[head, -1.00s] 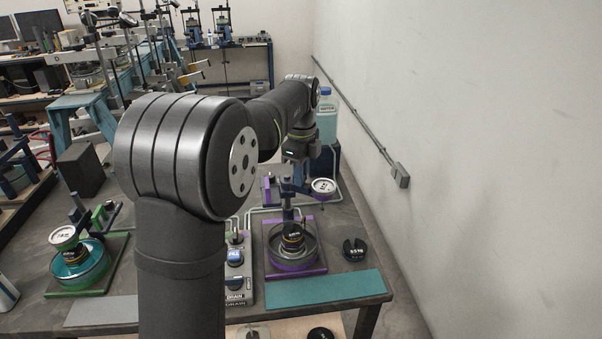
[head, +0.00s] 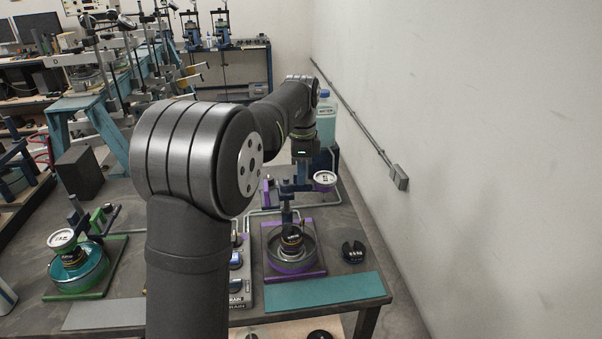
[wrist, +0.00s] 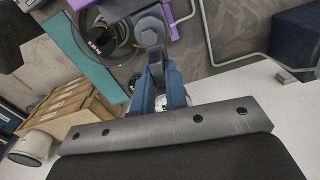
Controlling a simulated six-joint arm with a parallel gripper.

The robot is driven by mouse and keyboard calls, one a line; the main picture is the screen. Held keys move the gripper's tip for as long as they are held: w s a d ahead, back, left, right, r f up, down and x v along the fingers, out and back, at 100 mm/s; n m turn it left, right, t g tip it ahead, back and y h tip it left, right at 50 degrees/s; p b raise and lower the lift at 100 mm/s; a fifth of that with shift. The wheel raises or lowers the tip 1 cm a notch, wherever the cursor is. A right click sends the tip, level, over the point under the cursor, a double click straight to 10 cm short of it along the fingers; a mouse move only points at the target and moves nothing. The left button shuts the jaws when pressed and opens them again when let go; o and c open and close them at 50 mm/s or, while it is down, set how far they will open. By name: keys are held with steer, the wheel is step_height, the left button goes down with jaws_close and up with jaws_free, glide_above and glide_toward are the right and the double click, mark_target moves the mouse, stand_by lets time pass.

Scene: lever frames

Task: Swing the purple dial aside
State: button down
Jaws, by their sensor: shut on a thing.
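The purple-marked station has a purple-edged base (head: 305,271) with a clear round dish (head: 291,251) and a dark cylinder standing in it. Its white-faced dial (head: 325,179) sits behind and to the right of the dish, not over it. My gripper (head: 323,164) is at the dial, and its blue fingers come down on it. In the wrist view my gripper (wrist: 160,92) has its two fingers close on either side of the dial, whose white face (wrist: 158,100) shows partly between them. The contact itself is mostly hidden.
A black slotted weight (head: 353,251) lies right of the base, and a teal mat (head: 325,291) in front. A green station with its own dial (head: 62,238) stands at the left. A liquid bottle (head: 326,120) is behind my gripper, near the wall (head: 460,150).

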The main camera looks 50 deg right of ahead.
steer(key=shift+d+n, duration=0.15)
steer(key=shift+n, duration=0.25)
steer(key=c, duration=1.4)
jaws_free()
steer(key=shift+c, duration=0.2)
step_height(320, 180, up, 17)
steer(key=shift+r, duration=0.2)
steer(key=shift+f, duration=0.1)
step_height(320, 180, down, 17)
steer(key=shift+f, duration=0.1)
stand_by(0.5)
